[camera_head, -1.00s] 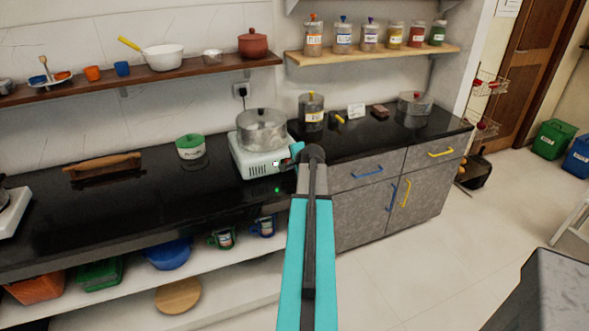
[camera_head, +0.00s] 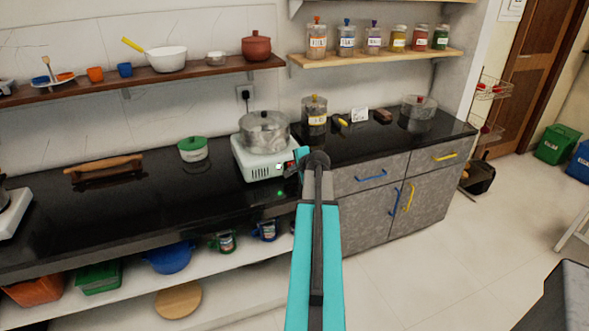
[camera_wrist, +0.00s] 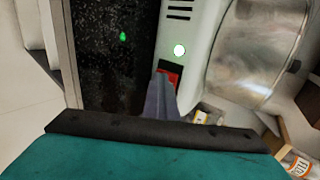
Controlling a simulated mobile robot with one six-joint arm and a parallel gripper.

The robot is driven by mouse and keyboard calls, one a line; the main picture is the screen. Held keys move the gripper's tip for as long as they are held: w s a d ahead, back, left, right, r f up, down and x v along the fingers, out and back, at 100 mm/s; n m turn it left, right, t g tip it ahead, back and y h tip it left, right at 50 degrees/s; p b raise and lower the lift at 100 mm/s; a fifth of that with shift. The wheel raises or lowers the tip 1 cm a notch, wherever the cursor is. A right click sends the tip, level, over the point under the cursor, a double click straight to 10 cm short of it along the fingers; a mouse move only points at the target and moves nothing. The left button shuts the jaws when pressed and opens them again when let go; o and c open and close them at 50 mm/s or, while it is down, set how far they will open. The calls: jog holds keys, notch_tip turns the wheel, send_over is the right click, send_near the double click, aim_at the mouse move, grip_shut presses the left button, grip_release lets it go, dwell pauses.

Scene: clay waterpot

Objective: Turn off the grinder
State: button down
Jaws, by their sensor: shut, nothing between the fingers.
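The grinder (camera_head: 258,164) is a white box with a round, shiny metal vessel on top, standing on the black counter. On its front face a small indicator light (camera_head: 279,167) glows whitish green; it also shows in the wrist view (camera_wrist: 179,50). A red switch (camera_wrist: 173,72) sits beside the light in a dark recess. My gripper (camera_wrist: 163,88) is shut and empty, its fingertips at the red switch and partly covering it. I cannot tell whether they touch it. In the head view my gripper (camera_head: 299,160) is at the grinder's right front corner.
A jar (camera_head: 315,113) stands behind right. A rolling pin (camera_head: 103,168) lies at left. The floor at right is mostly clear.

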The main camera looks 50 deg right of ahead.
jog(key=shift+d+f, duration=0.1)
jog(key=shift+d, duration=0.25)
jog(key=shift+s+f+b, duration=0.15)
jog(key=shift+f+b, duration=0.1)
jog(key=shift+b, duration=0.1)
jog(key=shift+r, duration=0.15)
jog(key=shift+r+p, duration=0.2)
jog(key=shift+p, duration=0.15)
jog(key=shift+d+r+p, duration=0.1)
jog(key=shift+r+p, duration=0.25)
jog(key=shift+r, duration=0.35)
jog(key=shift+w, duration=0.2)
jog(key=shift+a, duration=0.2)
